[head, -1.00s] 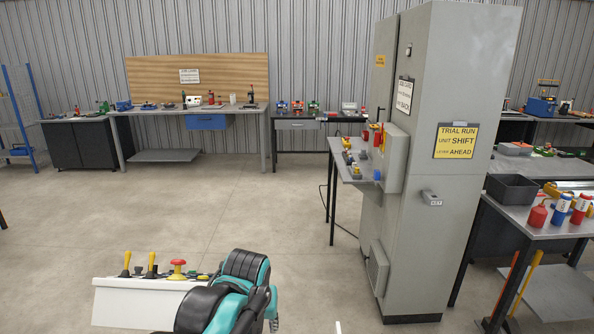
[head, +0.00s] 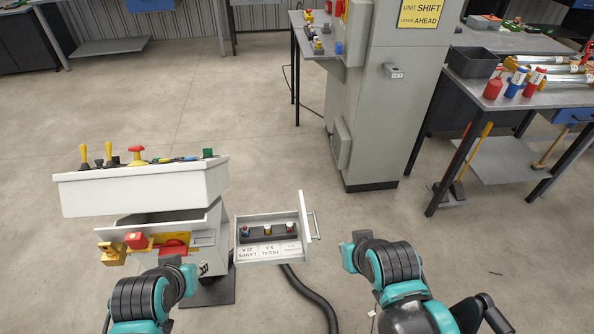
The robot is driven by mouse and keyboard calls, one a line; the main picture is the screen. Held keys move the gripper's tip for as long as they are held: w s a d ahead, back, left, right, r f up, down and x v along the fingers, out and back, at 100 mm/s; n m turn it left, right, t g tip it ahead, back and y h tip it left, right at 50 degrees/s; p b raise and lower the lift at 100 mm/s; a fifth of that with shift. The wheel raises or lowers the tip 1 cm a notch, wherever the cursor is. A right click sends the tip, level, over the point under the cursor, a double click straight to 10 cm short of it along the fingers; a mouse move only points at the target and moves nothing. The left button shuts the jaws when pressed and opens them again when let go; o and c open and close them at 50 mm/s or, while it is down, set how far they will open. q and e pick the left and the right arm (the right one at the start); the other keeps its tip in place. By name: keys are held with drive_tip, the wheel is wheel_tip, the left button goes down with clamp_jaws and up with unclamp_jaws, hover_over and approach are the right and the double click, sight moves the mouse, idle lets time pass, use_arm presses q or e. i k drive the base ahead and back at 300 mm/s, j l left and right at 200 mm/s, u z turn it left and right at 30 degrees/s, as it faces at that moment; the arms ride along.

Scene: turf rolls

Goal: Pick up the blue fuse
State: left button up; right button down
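A small open drawer (head: 277,250) juts from the white console (head: 140,187) at lower centre. Three small fuse-like pieces stand in its dark slot. The left one (head: 245,231) looks bluish, the middle one (head: 267,229) yellowish and the right one (head: 290,227) reddish; they are too small to be sure. My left gripper (head: 198,269) is left of the drawer, in front of the console, apart from the pieces. My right gripper (head: 348,257) is right of the drawer, beyond its handle. Neither gripper's fingers show clearly, and I see nothing held.
The console carries yellow levers and a red knob (head: 136,153). A yellow-and-red block (head: 137,241) sits low at its left. A dark hose (head: 312,298) runs on the floor below the drawer. A grey cabinet (head: 395,100) and a table (head: 520,92) with bottles stand behind right.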

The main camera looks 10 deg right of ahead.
sight(245, 229)
drive_tip(key=l+u, duration=0.2)
drive_tip(key=l, duration=0.5)
drive_tip(key=k+l+u, duration=0.25)
drive_tip(key=l, duration=0.4)
drive_tip(key=i, duration=0.1)
